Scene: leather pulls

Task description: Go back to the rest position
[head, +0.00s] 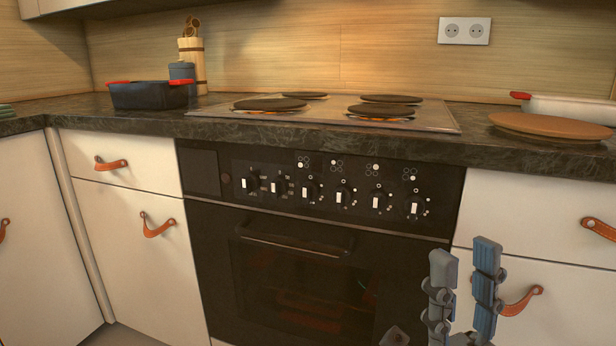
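A gap shows between the fingers and nothing is held there. It is in front of the right edge of the oven and the lower right drawer; it covers part of the drawer front. A small grey part of my body shows at the bottom edge to the left of it; I cannot tell which arm it belongs to. No other part that could be my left gripper shows.
The black oven (290,270) with knobs sits under a dark countertop (235,131) with a hob (440,118). White drawers with orange leather pulls (110,164) (522,300) flank it. A black pot (150,95) and a brown round board (550,125) stand on the counter.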

